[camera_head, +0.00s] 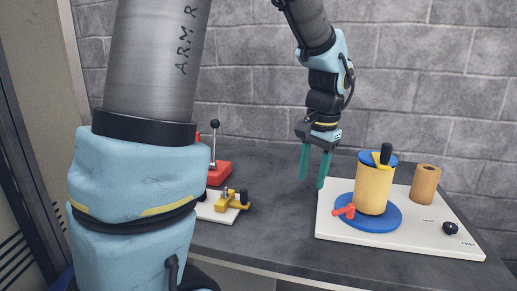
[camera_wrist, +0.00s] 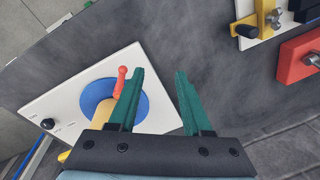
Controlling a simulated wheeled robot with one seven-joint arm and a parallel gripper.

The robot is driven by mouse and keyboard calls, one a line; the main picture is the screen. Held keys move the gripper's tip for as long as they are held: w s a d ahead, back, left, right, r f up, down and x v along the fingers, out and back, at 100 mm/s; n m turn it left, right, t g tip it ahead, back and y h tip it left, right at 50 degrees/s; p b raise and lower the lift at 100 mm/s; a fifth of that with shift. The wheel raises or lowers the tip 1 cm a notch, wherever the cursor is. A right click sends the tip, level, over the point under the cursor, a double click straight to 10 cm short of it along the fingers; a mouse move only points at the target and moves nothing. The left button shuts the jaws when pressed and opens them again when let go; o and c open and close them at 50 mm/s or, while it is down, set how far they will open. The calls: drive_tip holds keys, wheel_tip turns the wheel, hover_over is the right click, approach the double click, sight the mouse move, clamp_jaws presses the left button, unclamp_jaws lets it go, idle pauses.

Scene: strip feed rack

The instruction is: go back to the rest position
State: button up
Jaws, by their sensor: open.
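My gripper (camera_head: 314,166) has two green fingers, spread apart with nothing between them. In the head view it hangs pointing down above the dark tabletop, at the left edge of the white board (camera_head: 447,243). It also shows in the wrist view (camera_wrist: 158,78), open over bare tabletop and the board's edge. On the board, a yellow cylinder (camera_head: 373,190) with a blue top and a black handle stands on a blue disc (camera_head: 389,222). A red lever (camera_head: 345,211) sticks out at the disc's left; it also shows in the wrist view (camera_wrist: 120,80), beside the left finger.
A tan cylinder (camera_head: 425,183) and a black knob (camera_head: 450,228) are on the board's right side. A yellow clamp (camera_head: 232,200) and a red block with a black-knobbed lever (camera_head: 219,172) stand at left, partly behind my arm. Dark tabletop (camera_head: 275,205) lies clear between. A brick wall stands behind.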

drive_tip(key=s+a+f+n+p, duration=0.1)
drive_tip(key=a+n, duration=0.3)
drive_tip(key=a, duration=0.6)
drive_tip(key=s+a+f+n+p, duration=0.2)
drive_tip(key=s+a+n, duration=0.1)
drive_tip(key=a, duration=0.8)
drive_tip(key=shift+s+f+n+h, duration=0.15)
drive_tip(key=shift+f+n+h, duration=0.25)
drive_tip(key=shift+n, duration=0.3)
drive_tip(key=shift+a, duration=0.1)
